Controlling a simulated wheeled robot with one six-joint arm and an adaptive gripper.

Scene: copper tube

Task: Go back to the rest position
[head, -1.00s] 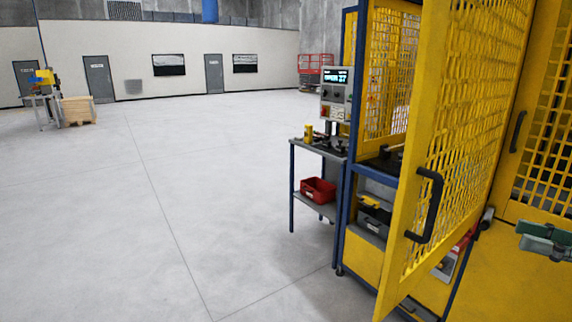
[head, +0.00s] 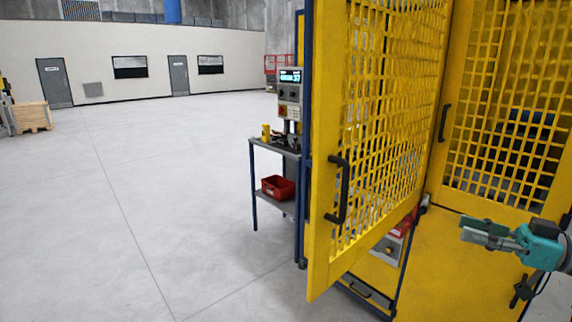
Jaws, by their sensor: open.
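My gripper (head: 474,231) shows at the right edge of the head view, teal with grey-green fingers pointing left. It is open, and I see nothing between its fingers. It is in front of the yellow cage, right of the open mesh door (head: 375,130) and apart from it. The door has a black handle (head: 338,190) and stands swung out toward me. A second yellow mesh door (head: 505,110) with its own black handle is behind my gripper. No copper tube shows in this view.
A side table (head: 277,147) with a control box (head: 290,95) stands left of the door. A red bin (head: 278,188) is on its lower shelf. The floor (head: 150,200) to the left is wide and clear. A pallet stack (head: 33,117) is at the far left.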

